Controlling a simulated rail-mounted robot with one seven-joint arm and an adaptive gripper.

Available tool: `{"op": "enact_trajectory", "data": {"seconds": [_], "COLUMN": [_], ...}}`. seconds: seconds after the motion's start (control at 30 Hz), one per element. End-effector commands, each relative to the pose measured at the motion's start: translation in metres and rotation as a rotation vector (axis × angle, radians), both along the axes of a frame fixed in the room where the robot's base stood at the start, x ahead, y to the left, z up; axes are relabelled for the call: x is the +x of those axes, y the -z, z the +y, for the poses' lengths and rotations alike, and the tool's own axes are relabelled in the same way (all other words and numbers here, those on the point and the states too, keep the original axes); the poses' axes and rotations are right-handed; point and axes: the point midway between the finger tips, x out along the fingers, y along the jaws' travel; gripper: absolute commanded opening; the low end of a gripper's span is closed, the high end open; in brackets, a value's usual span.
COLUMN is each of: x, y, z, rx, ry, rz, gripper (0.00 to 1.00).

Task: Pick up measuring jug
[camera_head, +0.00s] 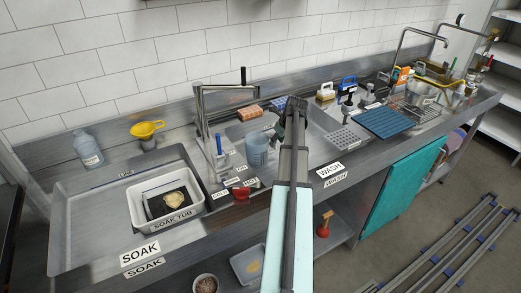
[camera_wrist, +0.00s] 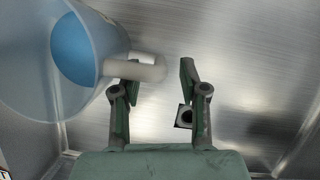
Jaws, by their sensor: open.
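The measuring jug (camera_head: 256,150) is a translucent blue vessel in the steel sink, just left of my arm's end in the head view. In the wrist view the jug (camera_wrist: 75,52) fills the upper left, with a blue inside bottom and a pale handle (camera_wrist: 146,70) pointing right. My gripper (camera_wrist: 158,75) is open, its two fingers apart. The handle's end reaches into the space by the left finger; I cannot tell whether they touch. In the head view my gripper (camera_head: 279,130) is small and partly hidden by my own arm.
A faucet (camera_head: 204,110) rises behind the sink, left of the jug. A white soak tub (camera_head: 166,222) stands in the left basin. Orange sponges (camera_head: 249,112) lie on the back ledge. A blue mat (camera_head: 384,122) and brushes lie to the right. Steel sink walls surround the jug.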

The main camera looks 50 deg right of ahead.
Motion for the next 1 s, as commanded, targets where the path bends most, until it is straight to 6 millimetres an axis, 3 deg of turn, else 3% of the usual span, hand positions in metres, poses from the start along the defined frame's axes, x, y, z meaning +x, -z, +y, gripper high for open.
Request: {"op": "enact_trajectory", "data": {"seconds": [0.2,0.47,0.5,0.6,0.63,1.0], "x": [0.011,0.012,0.012,0.012,0.012,0.012], "y": [0.023,0.028,0.028,0.028,0.028,0.027], "z": [-0.002,-0.002,-0.002,-0.002,-0.002,-0.002], "rx": [0.002,0.000,0.000,0.000,0.000,0.000], "ry": [-0.001,0.000,0.000,0.000,0.000,0.000], "rz": [0.002,0.000,0.000,0.000,0.000,-0.001], "gripper": [0.43,0.43,0.40,0.04,0.00,0.00]}}
